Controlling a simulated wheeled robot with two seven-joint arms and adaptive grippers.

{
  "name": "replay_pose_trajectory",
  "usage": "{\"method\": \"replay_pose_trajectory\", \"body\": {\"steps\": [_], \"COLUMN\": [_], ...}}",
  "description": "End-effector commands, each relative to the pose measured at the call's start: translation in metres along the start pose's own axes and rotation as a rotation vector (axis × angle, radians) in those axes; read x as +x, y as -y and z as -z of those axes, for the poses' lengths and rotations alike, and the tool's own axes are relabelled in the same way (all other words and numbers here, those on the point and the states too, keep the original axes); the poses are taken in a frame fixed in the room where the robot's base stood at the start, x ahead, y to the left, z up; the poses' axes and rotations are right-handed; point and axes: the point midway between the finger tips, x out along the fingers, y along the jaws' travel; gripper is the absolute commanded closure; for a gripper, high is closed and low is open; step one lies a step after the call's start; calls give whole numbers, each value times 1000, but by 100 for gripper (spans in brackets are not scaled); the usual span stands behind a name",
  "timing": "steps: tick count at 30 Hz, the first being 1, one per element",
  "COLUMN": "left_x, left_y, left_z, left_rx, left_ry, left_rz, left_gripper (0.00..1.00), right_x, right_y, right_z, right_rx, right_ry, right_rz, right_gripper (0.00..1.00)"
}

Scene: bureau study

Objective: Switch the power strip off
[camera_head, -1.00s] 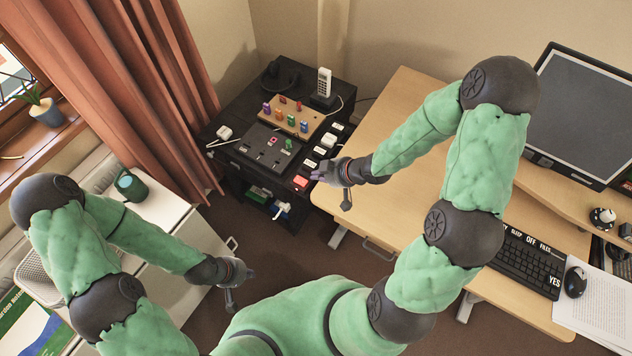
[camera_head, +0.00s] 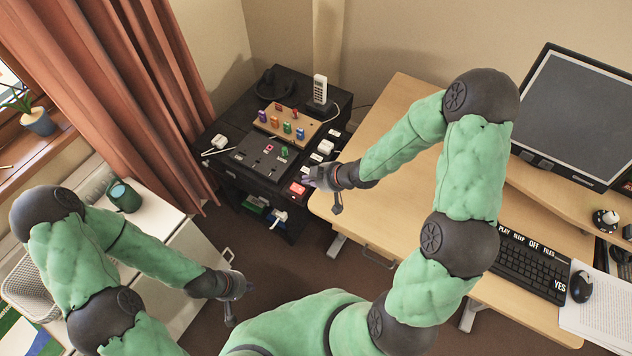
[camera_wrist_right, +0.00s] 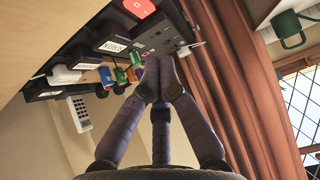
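The power strip (camera_head: 315,158) lies along the right edge of the low black table, with white plugs and labels along it. Its red switch (camera_head: 298,188) is at the near end; the red switch also shows at the top of the right wrist view (camera_wrist_right: 140,8). My right gripper (camera_head: 307,181) is just beside the red switch, partly covering the strip's near end. In the right wrist view its fingertips (camera_wrist_right: 159,68) are together with nothing between them. Contact with the switch cannot be told. My left gripper (camera_head: 230,312) hangs near the white cabinet, away from the strip; its fingers are unclear.
The black table (camera_head: 232,172) also carries a panel with small switches, a wooden board (camera_head: 287,122) with coloured pegs and a cordless phone (camera_head: 320,90). The wooden desk (camera_head: 395,215) is right of it, under my right arm. A green mug (camera_head: 124,196) stands on the white cabinet.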

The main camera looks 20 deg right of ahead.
Motion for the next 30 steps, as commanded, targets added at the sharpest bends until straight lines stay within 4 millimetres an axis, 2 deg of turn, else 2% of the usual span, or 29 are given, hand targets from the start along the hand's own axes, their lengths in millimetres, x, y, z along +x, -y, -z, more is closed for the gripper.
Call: {"method": "replay_pose_trajectory", "body": {"steps": [1, 6, 12, 18, 30], "left_x": [8, 22, 36, 41, 41], "left_y": [3, 8, 13, 15, 15], "left_z": [0, 1, 1, 2, 2], "left_rx": [0, 0, 0, 0, 0], "left_ry": [0, 0, 0, 0, 0], "left_rz": [0, 0, 0, 0, 0], "left_gripper": [100, 100, 100, 100, 100], "right_x": [14, 44, 64, 71, 72], "right_y": [0, 1, 0, -1, 0], "right_z": [-3, -3, -20, -28, -29], "right_rx": [-1, -1, 1, 1, 1], "right_ry": [0, 0, 2, 1, 1], "right_rz": [2, 2, 0, -2, -1], "right_gripper": [100, 100, 100, 100, 100]}}
